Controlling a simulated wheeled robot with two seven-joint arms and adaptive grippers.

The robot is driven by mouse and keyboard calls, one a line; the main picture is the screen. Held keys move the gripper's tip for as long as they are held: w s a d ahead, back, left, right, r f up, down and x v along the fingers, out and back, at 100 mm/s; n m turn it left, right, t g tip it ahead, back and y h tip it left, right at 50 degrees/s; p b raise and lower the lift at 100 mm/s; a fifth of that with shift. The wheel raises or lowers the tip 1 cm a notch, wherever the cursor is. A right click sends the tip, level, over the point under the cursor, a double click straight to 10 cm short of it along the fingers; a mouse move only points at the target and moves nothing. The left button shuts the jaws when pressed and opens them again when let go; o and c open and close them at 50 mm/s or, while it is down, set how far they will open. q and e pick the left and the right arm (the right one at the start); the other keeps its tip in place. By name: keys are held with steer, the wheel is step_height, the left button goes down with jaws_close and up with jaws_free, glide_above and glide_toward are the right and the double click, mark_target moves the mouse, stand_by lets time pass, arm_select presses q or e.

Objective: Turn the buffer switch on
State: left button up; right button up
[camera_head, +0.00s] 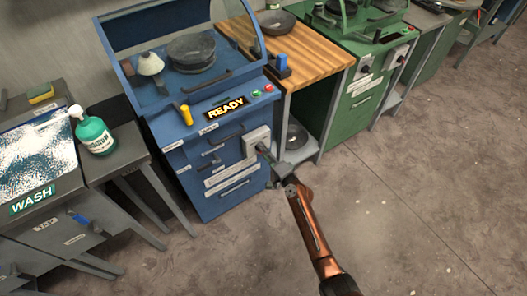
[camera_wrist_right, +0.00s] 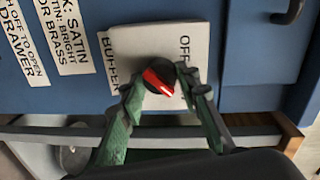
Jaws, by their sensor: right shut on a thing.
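The buffer switch is a dark round knob with a red pointer (camera_wrist_right: 158,80) on a white plate (camera_wrist_right: 165,40), seen close in the right wrist view. Lettering reading "BUFF…" and "OFF" shows partly on the plate. The pointer slants down and to the right in that view. In the head view the plate (camera_head: 257,136) is on the front of the blue machine (camera_head: 228,199). My right gripper (camera_wrist_right: 157,88) has its two green fingers around the knob, one on each side, shut on it. In the head view it (camera_head: 266,154) hides most of the knob. My left gripper is not in view.
A wooden bench (camera_head: 305,48) and a green machine (camera_head: 353,103) stand to the right. A soap bottle (camera_head: 96,136) stands left. The floor at right is clear.

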stand_by(0.3)
steer(key=o, duration=1.2)
steer(key=shift+c, duration=0.2)
steer(key=v, duration=1.2)
steer(key=shift+d, duration=0.1)
